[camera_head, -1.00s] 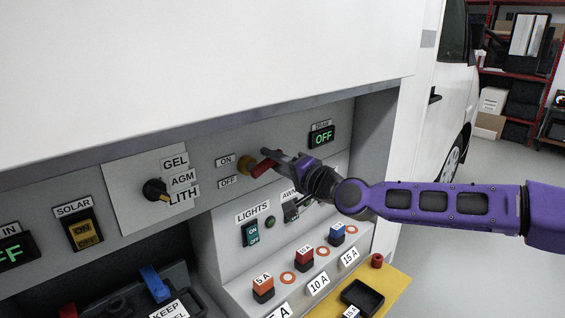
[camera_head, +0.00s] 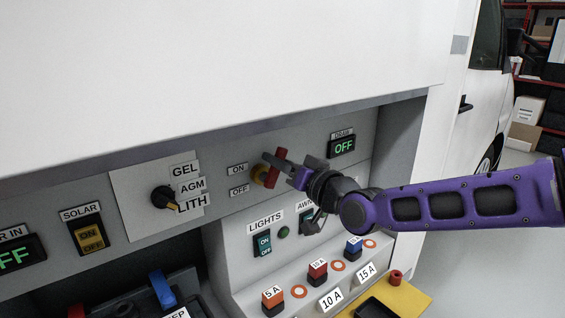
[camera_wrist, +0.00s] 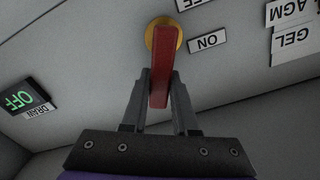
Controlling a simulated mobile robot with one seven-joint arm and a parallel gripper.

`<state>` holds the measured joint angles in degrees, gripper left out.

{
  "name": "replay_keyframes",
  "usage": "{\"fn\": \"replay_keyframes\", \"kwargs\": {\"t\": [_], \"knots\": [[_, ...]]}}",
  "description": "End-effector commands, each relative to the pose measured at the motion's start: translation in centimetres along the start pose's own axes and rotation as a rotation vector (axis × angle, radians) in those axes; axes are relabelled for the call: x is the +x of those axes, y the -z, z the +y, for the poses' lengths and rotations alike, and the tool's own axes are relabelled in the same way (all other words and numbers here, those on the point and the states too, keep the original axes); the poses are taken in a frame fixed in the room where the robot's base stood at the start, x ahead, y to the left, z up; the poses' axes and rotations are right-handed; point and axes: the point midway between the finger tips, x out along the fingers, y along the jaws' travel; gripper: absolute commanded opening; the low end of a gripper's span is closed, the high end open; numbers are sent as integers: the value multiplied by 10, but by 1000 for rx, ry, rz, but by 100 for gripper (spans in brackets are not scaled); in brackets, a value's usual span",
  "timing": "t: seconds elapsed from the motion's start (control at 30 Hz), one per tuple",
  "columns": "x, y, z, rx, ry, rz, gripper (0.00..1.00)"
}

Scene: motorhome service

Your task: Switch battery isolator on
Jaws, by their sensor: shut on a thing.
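The battery isolator has a red handle (camera_head: 273,168) on a round yellow base (camera_head: 259,174), set in the grey panel beside the ON label (camera_head: 238,168) and OFF label (camera_head: 239,190). The handle stands steeply, close to upright, in the head view. My gripper (camera_head: 282,163) is shut on the red handle. In the wrist view the red handle (camera_wrist: 161,75) lies between both fingers of my gripper (camera_wrist: 160,90), and the yellow base (camera_wrist: 157,27) shows at its far end. The DRAW display (camera_head: 343,146) reads OFF in green.
A selector knob (camera_head: 164,197) with GEL, AGM and LITH labels is to the left. A SOLAR switch (camera_head: 88,235) is farther left. Below are a LIGHTS switch (camera_head: 262,243), another switch partly behind my arm, and several coloured fuses on a sloped panel. The panel recess has an overhanging top edge.

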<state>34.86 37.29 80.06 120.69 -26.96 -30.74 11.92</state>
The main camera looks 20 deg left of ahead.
Motion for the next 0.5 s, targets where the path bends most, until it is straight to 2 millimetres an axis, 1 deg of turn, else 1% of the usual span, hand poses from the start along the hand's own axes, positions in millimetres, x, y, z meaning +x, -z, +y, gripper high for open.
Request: {"fn": "replay_keyframes", "kwargs": {"t": [0.2,0.5], "knots": [[0,0,-8,-194,0,1,0],[0,-2,-14,-382,0,1,0]]}}
